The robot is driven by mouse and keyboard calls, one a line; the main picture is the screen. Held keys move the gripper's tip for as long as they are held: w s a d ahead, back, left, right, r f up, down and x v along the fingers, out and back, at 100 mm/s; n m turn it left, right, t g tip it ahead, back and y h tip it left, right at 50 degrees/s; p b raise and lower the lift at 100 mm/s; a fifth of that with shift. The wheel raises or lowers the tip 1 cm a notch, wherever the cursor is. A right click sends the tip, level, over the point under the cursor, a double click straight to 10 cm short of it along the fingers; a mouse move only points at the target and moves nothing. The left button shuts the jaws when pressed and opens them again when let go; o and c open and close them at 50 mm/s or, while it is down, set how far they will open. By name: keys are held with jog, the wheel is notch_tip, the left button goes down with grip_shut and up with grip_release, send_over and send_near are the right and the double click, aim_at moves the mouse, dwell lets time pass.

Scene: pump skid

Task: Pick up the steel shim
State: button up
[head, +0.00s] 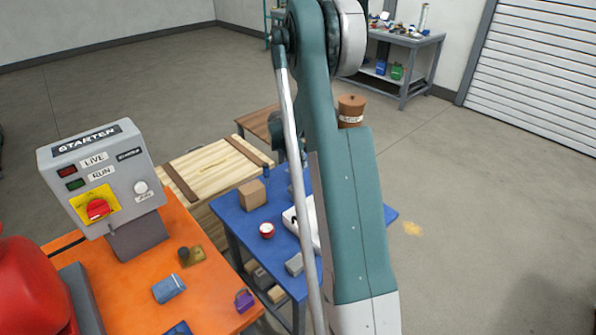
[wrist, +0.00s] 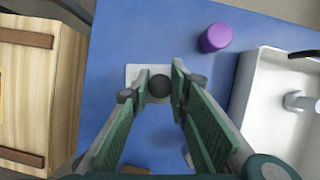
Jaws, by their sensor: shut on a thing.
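The steel shim (wrist: 133,73) looks like a pale grey square plate with a dark round knob (wrist: 159,86) on top. In the wrist view it is over the blue table, and I cannot tell whether it touches the tabletop. My gripper (wrist: 161,84) has its two green-padded fingers closed on the knob, one on each side. The fingers cover part of the plate. In the head view my arm hides the gripper and the shim.
A wooden crate (wrist: 62,95) is at left. The blue table (head: 238,219) also carries a cardboard box (head: 252,194) and a red-and-white round item (head: 267,230).

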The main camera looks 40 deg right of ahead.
jog(key=shift+r+p, duration=0.35)
jog(key=shift+r, duration=1.9)
